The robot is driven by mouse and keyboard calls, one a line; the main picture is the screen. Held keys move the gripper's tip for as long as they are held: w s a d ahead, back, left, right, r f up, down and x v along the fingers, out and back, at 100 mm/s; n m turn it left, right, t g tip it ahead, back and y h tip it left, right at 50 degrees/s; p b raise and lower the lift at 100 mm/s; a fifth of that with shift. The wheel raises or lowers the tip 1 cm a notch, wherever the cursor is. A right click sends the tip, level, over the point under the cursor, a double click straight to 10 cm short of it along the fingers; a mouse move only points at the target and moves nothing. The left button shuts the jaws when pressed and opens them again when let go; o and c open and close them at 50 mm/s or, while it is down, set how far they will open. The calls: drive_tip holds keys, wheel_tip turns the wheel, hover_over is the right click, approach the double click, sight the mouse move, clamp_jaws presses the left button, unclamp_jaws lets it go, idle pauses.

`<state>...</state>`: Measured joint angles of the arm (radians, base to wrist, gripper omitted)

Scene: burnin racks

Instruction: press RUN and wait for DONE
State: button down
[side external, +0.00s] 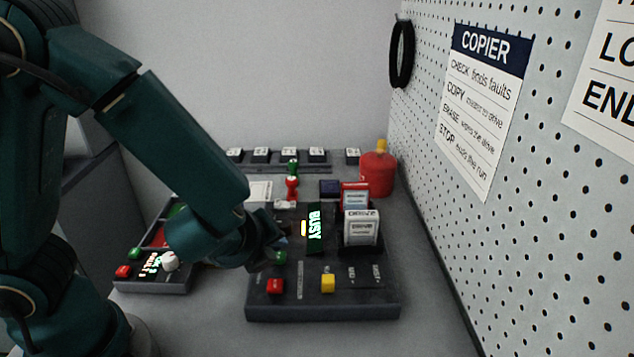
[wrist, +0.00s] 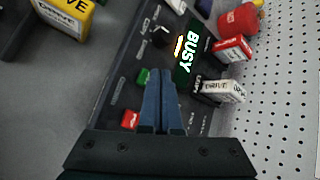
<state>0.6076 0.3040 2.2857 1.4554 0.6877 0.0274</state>
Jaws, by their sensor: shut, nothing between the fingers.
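The dark copier box (side external: 318,312) has a lit display (side external: 314,228) reading BUSY in green; it also shows in the wrist view (wrist: 187,55). A green button (side external: 277,257), a red button (side external: 274,286) and a yellow button (side external: 327,283) sit on its top. I cannot read which is labelled RUN. My gripper (side external: 282,240) is shut and empty over the box's left part, close to the green button. In the wrist view its blue fingertips (wrist: 161,84) are just beside the green button (wrist: 142,77); contact cannot be told. The yellow button is hidden there.
A red-topped drive (side external: 355,196) and a white drive (side external: 361,229) stand upright at the box's right. A red canister (side external: 377,174) is behind. A second panel (side external: 155,284) lies at left. The pegboard wall (side external: 420,160) bounds the right; bare table lies in front.

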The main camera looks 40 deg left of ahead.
sight(277, 266)
drive_tip(key=shift+r, duration=0.2)
drive_tip(key=shift+r, duration=2.5)
drive_tip(key=shift+w+a+r, duration=0.1)
drive_tip(key=shift+a+r, duration=0.05)
drive_tip(key=shift+a, duration=0.15)
drive_tip(key=s+a+r+n+g, duration=0.1)
drive_tip(key=s+a+r+n, duration=0.45)
drive_tip(key=n, duration=0.55)
drive_tip(key=s+d+f+n+g+h, duration=0.1)
drive_tip(key=s+d+n+h, duration=0.3)
drive_tip(key=n, duration=0.6)
drive_tip(key=s+d, duration=0.2)
drive_tip(key=s, duration=0.1)
drive_tip(key=shift+d+f+n+g, duration=0.3)
drive_tip(key=shift+f, duration=0.05)
idle(2.3)
